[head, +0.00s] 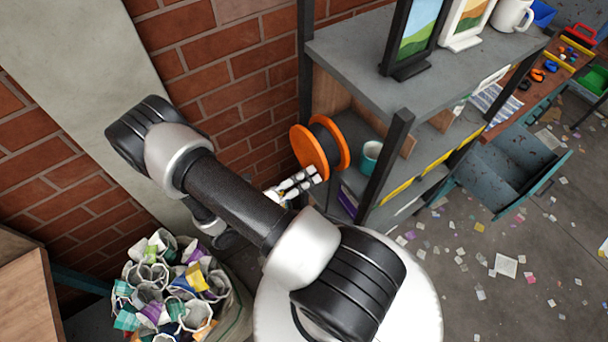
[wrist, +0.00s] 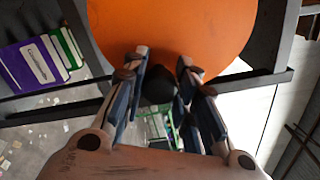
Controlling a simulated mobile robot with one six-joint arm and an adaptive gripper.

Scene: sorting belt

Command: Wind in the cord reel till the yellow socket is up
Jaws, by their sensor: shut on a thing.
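The cord reel (head: 306,152) has two orange discs with a dark winding between them. It is mounted at the left end of the shelf unit, and its orange face also fills the top of the wrist view (wrist: 170,28). My gripper (head: 306,181) is at the lower edge of the near disc. In the wrist view its fingers (wrist: 162,72) are closed about a black knob (wrist: 158,88) in front of the disc. The fingers hide part of the knob. I cannot see the yellow socket or a hanging cord in either view.
The grey shelf unit (head: 350,45) stands right of the reel, with a teal mug (head: 371,156) on it close by. Its dark post (head: 385,165) stands near the reel. A bin of rolled pieces (head: 165,285) is below my arm. Scraps litter the floor at right.

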